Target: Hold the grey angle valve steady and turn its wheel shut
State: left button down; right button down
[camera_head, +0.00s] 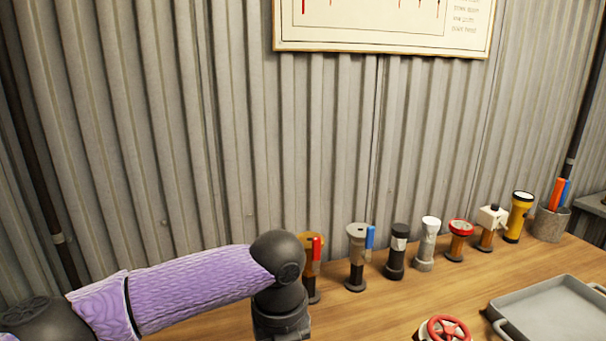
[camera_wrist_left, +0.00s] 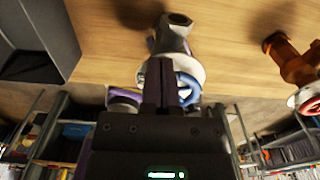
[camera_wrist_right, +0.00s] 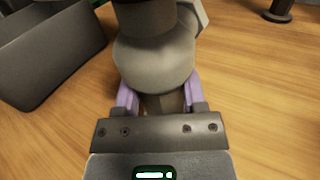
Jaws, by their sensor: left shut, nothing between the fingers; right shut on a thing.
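The grey angle valve (camera_wrist_left: 172,38) shows in the left wrist view, with a pale collar and a blue handwheel (camera_wrist_left: 187,88). In the right wrist view its rounded grey body (camera_wrist_right: 153,66) fills the top middle. My right gripper (camera_wrist_right: 160,97) is shut on this body, a purple finger on each side. My left gripper (camera_wrist_left: 160,64) is shut and empty, its dark fingers in front of the collar and wheel. I cannot tell whether they touch the wheel. In the head view only my left arm shows; its fingertips, my right gripper and the grey valve are out of frame.
A valve with a red wheel (camera_head: 447,329) stands at the bottom of the head view, and a bronze valve (camera_wrist_left: 290,62) in the left wrist view. A grey tray (camera_head: 550,318) lies at right. Several fittings and a yellow torch (camera_head: 518,217) line the wall.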

pick_arm(q)
jog(key=shift+d, duration=0.2)
jog(key=shift+w+d, duration=0.35)
jog(key=shift+d, duration=0.35)
jog(key=shift+w+d, duration=0.1)
jog(key=shift+d, duration=0.35)
jog(key=shift+d, duration=0.5)
